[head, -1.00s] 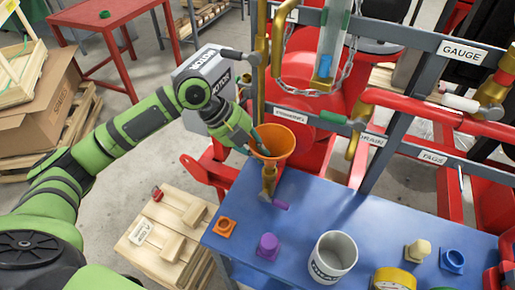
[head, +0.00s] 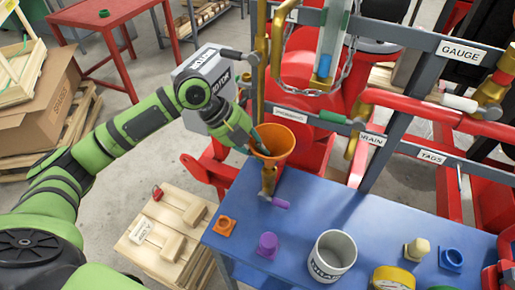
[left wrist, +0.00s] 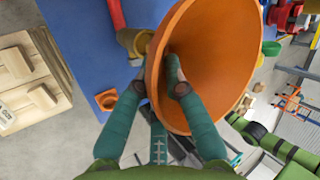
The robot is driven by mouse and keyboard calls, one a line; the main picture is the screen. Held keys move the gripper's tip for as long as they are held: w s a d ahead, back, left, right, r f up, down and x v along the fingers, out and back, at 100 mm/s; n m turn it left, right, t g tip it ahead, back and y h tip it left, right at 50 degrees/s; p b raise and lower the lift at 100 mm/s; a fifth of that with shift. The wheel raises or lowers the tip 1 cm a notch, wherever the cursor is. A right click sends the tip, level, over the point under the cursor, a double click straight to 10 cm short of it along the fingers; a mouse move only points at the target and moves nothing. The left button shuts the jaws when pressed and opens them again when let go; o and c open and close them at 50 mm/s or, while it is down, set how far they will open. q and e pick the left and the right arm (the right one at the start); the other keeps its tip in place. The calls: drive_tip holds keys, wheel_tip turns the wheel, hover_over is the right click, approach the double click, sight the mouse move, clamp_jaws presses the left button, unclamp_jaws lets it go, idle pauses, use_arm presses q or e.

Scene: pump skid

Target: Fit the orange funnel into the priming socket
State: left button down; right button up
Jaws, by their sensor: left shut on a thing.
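The orange funnel (head: 280,143) is upright, wide mouth up, above the blue bench beside the brass pipes. My left gripper (head: 259,142) is shut on its wall, with one finger inside the cone and one outside. The left wrist view shows the fingers (left wrist: 155,90) pinching the rim side of the funnel (left wrist: 213,50). A brass fitting (head: 268,182), apparently the priming socket, stands directly below the funnel in the head view; it also shows beyond the cone in the left wrist view (left wrist: 130,40). The funnel's spout is hidden, so I cannot tell whether it sits in the fitting. My right gripper is not visible.
A vertical brass pipe (head: 259,80) and grey rails with a PRIMING label (head: 289,115) stand close behind the funnel.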

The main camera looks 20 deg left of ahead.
use_arm(q)
drive_tip(key=shift+f+b, duration=1.05)
drive_tip(key=shift+f, duration=0.65)
drive_tip(key=c, duration=1.2)
unclamp_jaws()
